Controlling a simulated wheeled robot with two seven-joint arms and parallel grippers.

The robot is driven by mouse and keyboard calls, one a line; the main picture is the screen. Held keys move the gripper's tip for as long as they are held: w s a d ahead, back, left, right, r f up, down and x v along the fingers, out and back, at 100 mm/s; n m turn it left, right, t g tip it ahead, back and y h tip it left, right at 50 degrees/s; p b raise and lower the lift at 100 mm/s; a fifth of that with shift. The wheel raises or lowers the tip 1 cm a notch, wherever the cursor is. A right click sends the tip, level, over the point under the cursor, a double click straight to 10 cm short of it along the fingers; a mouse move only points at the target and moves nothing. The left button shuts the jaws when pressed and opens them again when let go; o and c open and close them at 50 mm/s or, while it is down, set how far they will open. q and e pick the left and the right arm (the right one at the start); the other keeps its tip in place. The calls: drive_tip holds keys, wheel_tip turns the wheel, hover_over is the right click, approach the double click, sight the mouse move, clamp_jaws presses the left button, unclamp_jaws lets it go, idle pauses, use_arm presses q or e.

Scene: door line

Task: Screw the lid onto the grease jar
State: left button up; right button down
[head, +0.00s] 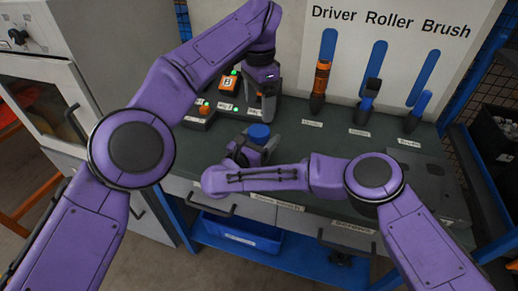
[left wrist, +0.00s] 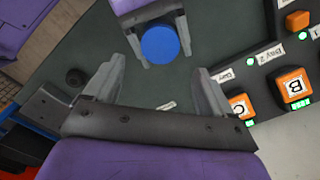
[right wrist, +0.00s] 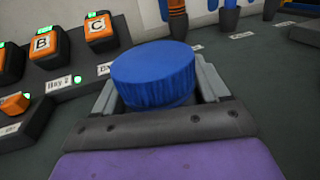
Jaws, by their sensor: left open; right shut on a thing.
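The grease jar shows a blue lid (head: 259,132) on top, and it stands upright in my right gripper. In the right wrist view the blue ribbed lid (right wrist: 153,72) hides nearly all of the jar (right wrist: 165,103), of which a dark strip shows. My right gripper (head: 247,151) is shut on the jar below the lid. My left gripper (head: 262,103) is open and empty, pointing down above the bench just behind the lid. In the left wrist view the lid (left wrist: 160,43) lies beyond the open fingers, apart from them. I cannot tell how tightly the lid sits.
Battery chargers with orange batteries (head: 228,84) stand on the dark bench (head: 300,140) behind and left of the jar. A driver (head: 320,82), a roller (head: 369,97) and a brush (head: 417,109) stand along the back under blue outlines. The bench right of the jar looks partly clear.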

sight(260, 131)
use_arm(q)
drive_tip(key=shift+f, duration=4.05)
drive_tip(key=c, duration=1.1)
drive_tip(key=m, duration=0.3)
drive_tip(key=o, duration=1.2)
drive_tip(key=shift+s, duration=0.1)
